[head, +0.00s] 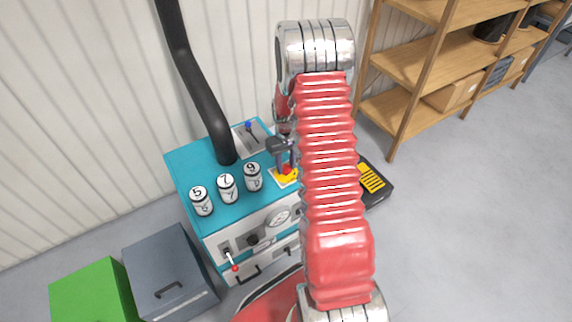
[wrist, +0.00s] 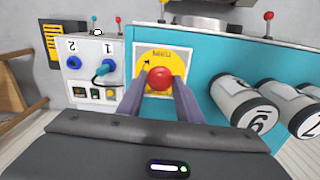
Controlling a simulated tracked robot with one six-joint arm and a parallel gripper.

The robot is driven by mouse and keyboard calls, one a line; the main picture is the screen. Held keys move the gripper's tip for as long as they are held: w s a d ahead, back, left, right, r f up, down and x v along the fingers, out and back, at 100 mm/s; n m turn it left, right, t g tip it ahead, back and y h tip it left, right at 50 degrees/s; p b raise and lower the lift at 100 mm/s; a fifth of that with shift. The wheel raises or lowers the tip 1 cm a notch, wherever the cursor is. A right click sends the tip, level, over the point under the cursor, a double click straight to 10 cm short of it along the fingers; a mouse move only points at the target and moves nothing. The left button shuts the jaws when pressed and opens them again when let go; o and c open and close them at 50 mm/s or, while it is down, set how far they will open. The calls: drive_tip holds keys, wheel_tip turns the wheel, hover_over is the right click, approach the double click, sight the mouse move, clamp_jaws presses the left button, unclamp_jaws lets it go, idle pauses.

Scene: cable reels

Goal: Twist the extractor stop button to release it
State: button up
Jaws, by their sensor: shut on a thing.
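The extractor stop button is a red round knob (wrist: 160,78) on a yellow plate (wrist: 152,58) with a white border and a printed curved arrow. In the wrist view my gripper (wrist: 159,84) has one finger on each side of the knob, shut on it. In the head view the yellow plate (head: 280,181) lies on the teal top of the extractor cabinet (head: 190,160), near its right edge. My gripper (head: 285,165) reaches down over it, and my red arm hides part of that area. The knob's turn angle cannot be told.
Several white numbered cylinders (head: 227,187) stand left of the plate. A black hose (head: 195,80) rises from the cabinet's top behind. A small blue-tipped lever (head: 249,128) is near the back. A panel with blue sockets (wrist: 78,64) shows left of the button in the wrist view.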

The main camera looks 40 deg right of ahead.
drive_tip(key=o, duration=1.1)
drive_tip(key=shift+r, duration=0.1)
wheel_tip(320, 180, up, 14)
drive_tip(key=shift+f, duration=0.2)
